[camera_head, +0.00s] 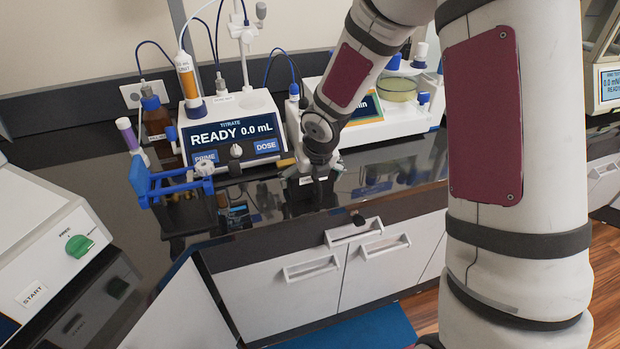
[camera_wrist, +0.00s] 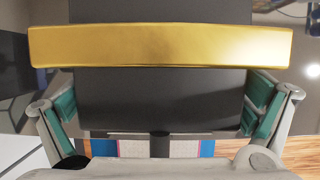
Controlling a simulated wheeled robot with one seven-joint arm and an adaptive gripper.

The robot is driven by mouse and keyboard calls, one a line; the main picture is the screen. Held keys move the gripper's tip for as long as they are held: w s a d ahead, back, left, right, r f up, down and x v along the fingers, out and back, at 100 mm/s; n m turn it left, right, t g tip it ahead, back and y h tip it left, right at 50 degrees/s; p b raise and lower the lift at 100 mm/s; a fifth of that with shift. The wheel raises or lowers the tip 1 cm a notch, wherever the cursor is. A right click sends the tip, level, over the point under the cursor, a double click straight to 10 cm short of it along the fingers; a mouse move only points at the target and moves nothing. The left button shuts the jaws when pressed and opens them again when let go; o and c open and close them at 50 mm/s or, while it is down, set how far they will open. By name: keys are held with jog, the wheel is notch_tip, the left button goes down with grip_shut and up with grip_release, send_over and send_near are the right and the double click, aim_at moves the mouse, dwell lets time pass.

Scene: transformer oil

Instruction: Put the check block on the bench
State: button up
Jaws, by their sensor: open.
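My gripper (camera_head: 318,172) hangs over the dark glossy bench (camera_head: 410,183), in front of the titrator. In the wrist view its two fingers (camera_wrist: 160,108) with green pads stand wide apart. A gold bar (camera_wrist: 160,46) crosses that view just beyond the fingertips, and a wide black surface (camera_wrist: 155,100) shows behind it and between the fingers. I cannot tell for sure which of these is the check block, or whether the fingers touch anything. In the head view a small gold strip (camera_head: 285,163) shows just left of my gripper.
The titrator (camera_head: 235,125) reads READY 0.0 mL. A blue clamp frame (camera_head: 165,185) stands to its left. Another instrument (camera_head: 385,110) with a dish is behind my arm. A white machine with a green knob (camera_head: 77,245) is at the left. Drawers (camera_head: 310,268) lie below the bench edge.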

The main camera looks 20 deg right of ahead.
jog(key=p+v, duration=0.4)
jog(key=v, duration=0.7)
jog(key=shift+s+r, duration=0.2)
jog(key=shift+s+d+r+m, duration=0.15)
jog(key=shift+s+r+m, duration=0.15)
jog(key=shift+r, duration=0.3)
jog(key=s+d+r+m+h, duration=0.2)
jog(key=s+r+m+h, duration=0.1)
jog(key=s+r+m, duration=1.35)
jog(key=s+a+m+y, duration=0.2)
jog(key=s+m, duration=0.9)
jog(key=m, duration=0.8)
jog(key=shift+a+r+t+y, duration=0.25)
jog(key=shift+t+y, duration=0.15)
jog(key=shift+y, duration=0.1)
jog(key=shift+s, duration=0.1)
